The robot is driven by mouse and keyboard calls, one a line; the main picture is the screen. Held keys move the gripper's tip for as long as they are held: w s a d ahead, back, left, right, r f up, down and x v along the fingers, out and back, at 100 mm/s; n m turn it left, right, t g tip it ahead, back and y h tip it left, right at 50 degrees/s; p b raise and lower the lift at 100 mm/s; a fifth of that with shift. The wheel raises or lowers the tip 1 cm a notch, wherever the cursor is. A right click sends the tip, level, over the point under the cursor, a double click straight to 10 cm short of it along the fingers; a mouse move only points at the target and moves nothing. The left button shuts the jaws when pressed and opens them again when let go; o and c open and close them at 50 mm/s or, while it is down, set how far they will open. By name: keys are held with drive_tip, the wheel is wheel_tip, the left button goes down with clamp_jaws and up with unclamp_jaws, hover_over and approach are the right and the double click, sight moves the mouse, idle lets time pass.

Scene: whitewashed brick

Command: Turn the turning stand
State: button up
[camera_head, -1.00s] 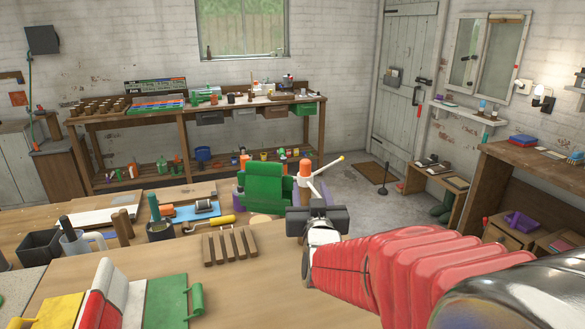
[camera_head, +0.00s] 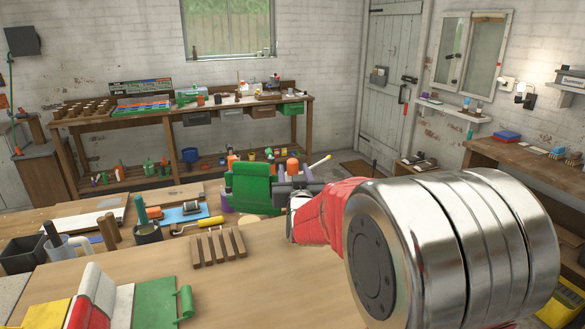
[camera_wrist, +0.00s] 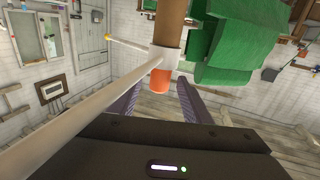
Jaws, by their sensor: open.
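The turning stand shows in the head view as a green panel (camera_head: 250,187), an orange cap (camera_head: 292,164) and a pale arm with a yellow tip (camera_head: 318,162). In the wrist view, its orange cap (camera_wrist: 160,80) sits at the end of a brown post (camera_wrist: 171,32), with green panels (camera_wrist: 235,42) to the right. A pale arm (camera_wrist: 80,113) runs close past my gripper from the lower left to the hub. My gripper (camera_wrist: 158,90) is open, its two purple fingers either side of the cap in the picture. Whether they touch the stand I cannot tell.
A long workbench (camera_head: 150,114) stands behind.

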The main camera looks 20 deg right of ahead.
sight(293, 169)
drive_tip(key=shift+x, duration=1.65)
drive_tip(key=shift+a, duration=0.1)
clamp_jaws()
